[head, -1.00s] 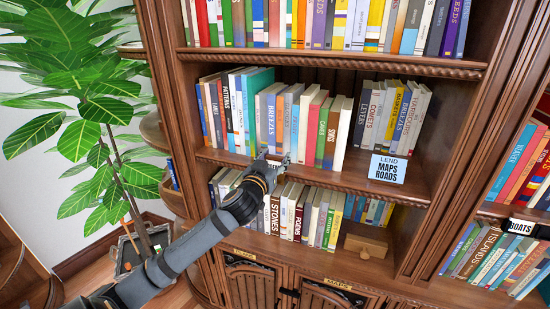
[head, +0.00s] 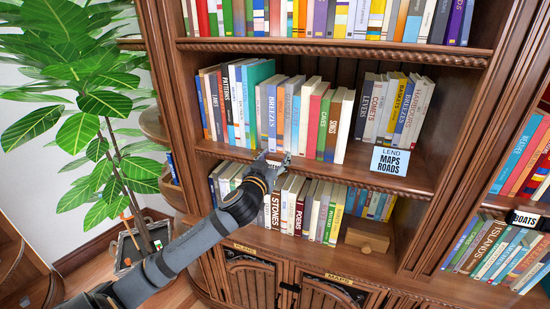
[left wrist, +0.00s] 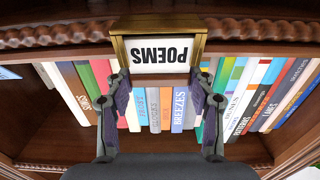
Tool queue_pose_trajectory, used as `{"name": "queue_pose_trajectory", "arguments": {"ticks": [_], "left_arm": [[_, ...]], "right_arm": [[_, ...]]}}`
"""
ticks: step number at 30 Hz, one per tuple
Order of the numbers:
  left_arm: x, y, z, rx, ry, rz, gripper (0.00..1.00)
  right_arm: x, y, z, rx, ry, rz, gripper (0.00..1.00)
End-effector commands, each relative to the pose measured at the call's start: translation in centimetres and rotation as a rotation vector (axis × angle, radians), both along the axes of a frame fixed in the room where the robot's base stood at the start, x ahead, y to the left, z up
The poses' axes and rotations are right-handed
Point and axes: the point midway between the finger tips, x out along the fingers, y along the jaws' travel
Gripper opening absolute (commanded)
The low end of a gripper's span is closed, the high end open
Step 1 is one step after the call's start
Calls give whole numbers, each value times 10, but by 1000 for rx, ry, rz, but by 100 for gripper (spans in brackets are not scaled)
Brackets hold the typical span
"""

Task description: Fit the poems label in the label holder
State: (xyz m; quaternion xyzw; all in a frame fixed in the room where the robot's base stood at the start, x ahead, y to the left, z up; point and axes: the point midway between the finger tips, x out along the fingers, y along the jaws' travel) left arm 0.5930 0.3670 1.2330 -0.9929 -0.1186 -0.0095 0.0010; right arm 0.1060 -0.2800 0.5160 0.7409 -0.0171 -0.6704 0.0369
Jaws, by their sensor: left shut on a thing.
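The poems label (left wrist: 160,54) is a white card with black letters, upside down in the left wrist view. It sits within the outline of a brass label holder (left wrist: 158,24) on the carved shelf edge. The holder's frame shows above and beside the card; whether the card is fully seated cannot be told. My left gripper (left wrist: 162,84) is shut on the label, one fingertip at each side of its near end. In the head view my left gripper (head: 274,160) is at the middle shelf's front edge; label and holder are not clear there. My right gripper is out of view.
Books (head: 275,110) stand behind the gripper on the middle shelf, and more (head: 300,205) on the shelf below. A light blue LEND MAPS ROADS card (head: 390,160) is at the shelf edge. A wooden block (head: 367,240) lies lower right. A plant (head: 85,90) stands left.

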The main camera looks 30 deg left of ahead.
Motion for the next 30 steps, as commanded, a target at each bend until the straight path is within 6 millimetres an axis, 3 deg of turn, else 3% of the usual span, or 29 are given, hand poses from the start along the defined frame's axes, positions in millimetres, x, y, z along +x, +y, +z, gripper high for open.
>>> {"name": "queue_pose_trajectory", "arguments": {"ticks": [6,7,12,23,30], "left_arm": [[-1,0,-6,1,0,0,27],[-1,0,-5,1,-1,0,57],[-1,0,-5,0,0,0,81],[-1,0,-2,1,-1,0,81],[-1,0,45,4,-5,0,81]], "right_arm": [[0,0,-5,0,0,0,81],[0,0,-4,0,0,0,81],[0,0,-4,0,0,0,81],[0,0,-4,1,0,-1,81],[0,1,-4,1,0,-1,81]]}}
